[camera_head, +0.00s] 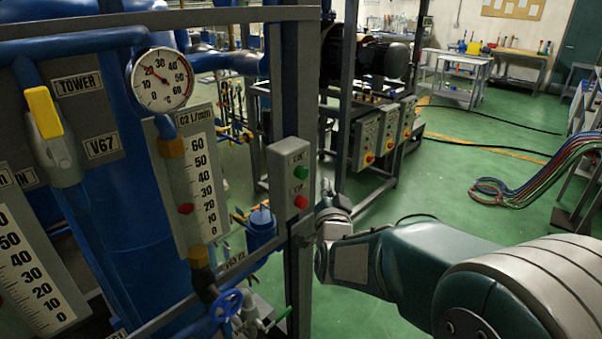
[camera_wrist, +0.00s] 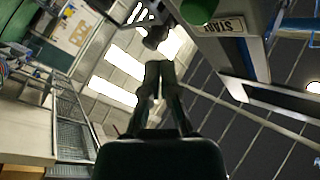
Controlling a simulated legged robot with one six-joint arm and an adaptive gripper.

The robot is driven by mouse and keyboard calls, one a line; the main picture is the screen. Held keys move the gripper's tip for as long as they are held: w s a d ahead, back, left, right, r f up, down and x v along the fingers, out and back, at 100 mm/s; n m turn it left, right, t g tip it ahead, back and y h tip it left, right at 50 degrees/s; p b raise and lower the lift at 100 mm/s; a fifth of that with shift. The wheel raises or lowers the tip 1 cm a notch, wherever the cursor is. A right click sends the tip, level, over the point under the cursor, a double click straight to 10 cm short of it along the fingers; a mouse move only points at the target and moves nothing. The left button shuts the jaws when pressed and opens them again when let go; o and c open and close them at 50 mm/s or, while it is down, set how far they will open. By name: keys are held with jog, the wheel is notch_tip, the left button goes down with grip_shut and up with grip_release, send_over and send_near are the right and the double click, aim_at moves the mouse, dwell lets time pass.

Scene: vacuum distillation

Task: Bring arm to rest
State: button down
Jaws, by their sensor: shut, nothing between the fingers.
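My arm (camera_head: 400,262) reaches in from the lower right of the head view, with its wrist (camera_head: 332,220) just right of the grey frame post. The fingers cannot be made out there. In the wrist view my gripper (camera_wrist: 158,68) is shut and empty, its two fingertips together. The grey switch box (camera_head: 289,180) has a green button (camera_head: 301,172) above a red button (camera_head: 301,202). In the wrist view the green button (camera_wrist: 199,10) and its START label (camera_wrist: 222,26) lie up and right of the fingertips, apart from them in the picture.
Left of my arm stand a round gauge (camera_head: 162,80), a yellow-handled valve (camera_head: 43,112), flow meters and a blue valve wheel (camera_head: 227,304). Another rig with switch boxes (camera_head: 367,138) stands behind. Coloured hoses (camera_head: 530,175) lie at right. Green floor (camera_head: 450,200) between is mostly clear.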

jog(key=s+d+f+n+g, duration=0.1)
jog(key=s+d+g, duration=0.3)
jog(key=s, duration=0.6)
jog(key=s+d+f+n+g+h, duration=0.1)
jog(key=s+d+g, duration=0.4)
jog(key=s, duration=0.6)
jog(key=s+d+f+n+g+h, duration=0.1)
jog(key=s+d+n+g, duration=0.3)
jog(key=s, duration=0.7)
jog(key=shift+d+f+g, duration=0.4)
jog(key=shift+d+f, duration=0.5)
jog(key=shift+d, duration=0.25)
